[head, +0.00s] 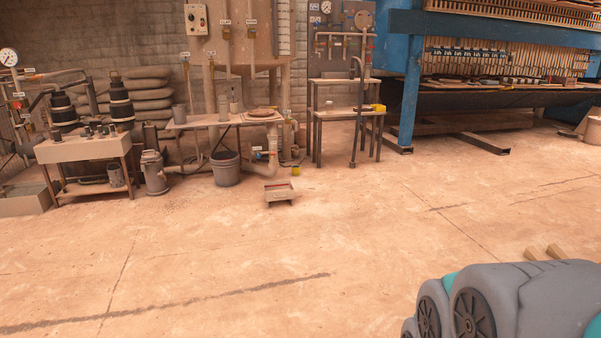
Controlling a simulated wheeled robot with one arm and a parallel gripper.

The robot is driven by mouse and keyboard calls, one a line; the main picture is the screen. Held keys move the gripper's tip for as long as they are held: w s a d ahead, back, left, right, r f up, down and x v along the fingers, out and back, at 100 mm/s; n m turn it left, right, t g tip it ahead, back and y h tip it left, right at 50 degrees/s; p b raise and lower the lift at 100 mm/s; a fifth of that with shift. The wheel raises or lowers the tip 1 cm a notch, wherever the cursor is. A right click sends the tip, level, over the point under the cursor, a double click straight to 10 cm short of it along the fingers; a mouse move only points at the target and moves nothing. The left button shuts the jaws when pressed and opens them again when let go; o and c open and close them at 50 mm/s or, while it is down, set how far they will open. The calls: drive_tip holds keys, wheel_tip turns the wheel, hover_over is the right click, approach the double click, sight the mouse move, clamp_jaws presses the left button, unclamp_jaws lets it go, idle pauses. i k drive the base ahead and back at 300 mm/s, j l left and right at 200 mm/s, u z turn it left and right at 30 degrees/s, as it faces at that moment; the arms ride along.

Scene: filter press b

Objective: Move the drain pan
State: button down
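A small, shallow, rectangular pan (280,200), which looks like the drain pan, sits on the floor left of the middle. It stands in front of the pipework and the side table. Its inside looks reddish brown, but it is too small to tell what is in it. My folded arm fills the lower right corner, far from the pan. Two short tan pieces (543,253) stick up behind the arm with a gap between them. They may be my gripper's fingertips, but I cannot tell for sure. The rest of the gripper is hidden.
A grey bucket (226,170) and a metal canister (154,174) stand left of the pan. A yellow-topped item (295,170) is just behind it. The blue press (410,80) stands at the back right. The floor (330,250) in front is clear.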

sight(279, 190)
drive_tip(key=i, duration=4.35)
drive_tip(key=i+u, duration=0.3)
drive_tip(key=i, duration=0.15)
drive_tip(key=i+l+u, duration=0.25)
drive_tip(key=i, duration=0.15)
